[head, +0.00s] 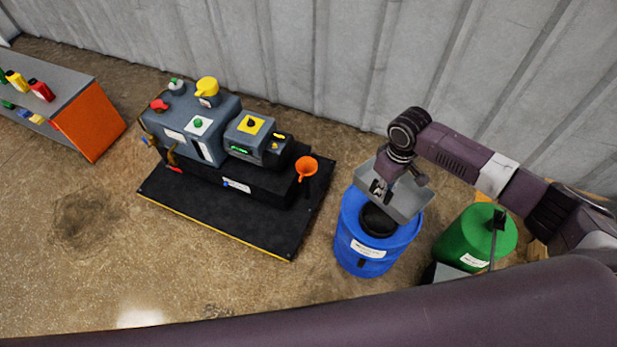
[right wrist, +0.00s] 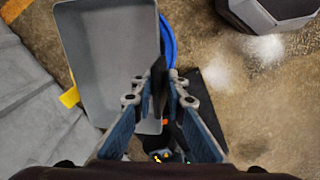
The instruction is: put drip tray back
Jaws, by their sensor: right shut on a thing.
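The drip tray (head: 407,203) is a grey, open, shallow rectangular box. My right gripper (head: 381,187) is shut on one of its walls and holds it over the blue drum (head: 362,245). In the head view the tray looks tilted. In the right wrist view the tray (right wrist: 107,60) fills the upper left, and its inside looks empty. The fingers (right wrist: 160,80) pinch its right wall there. The pump unit (head: 215,130) stands on a black base plate (head: 230,222) to the left of the drum. My left gripper is not in view.
An orange funnel (head: 307,167) sits at the pump's right end. A green drum (head: 478,237) stands right of the blue one. A shelf unit with an orange side (head: 90,122) holds bottles at far left. A corrugated wall (head: 300,60) runs behind. The left floor is mostly clear.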

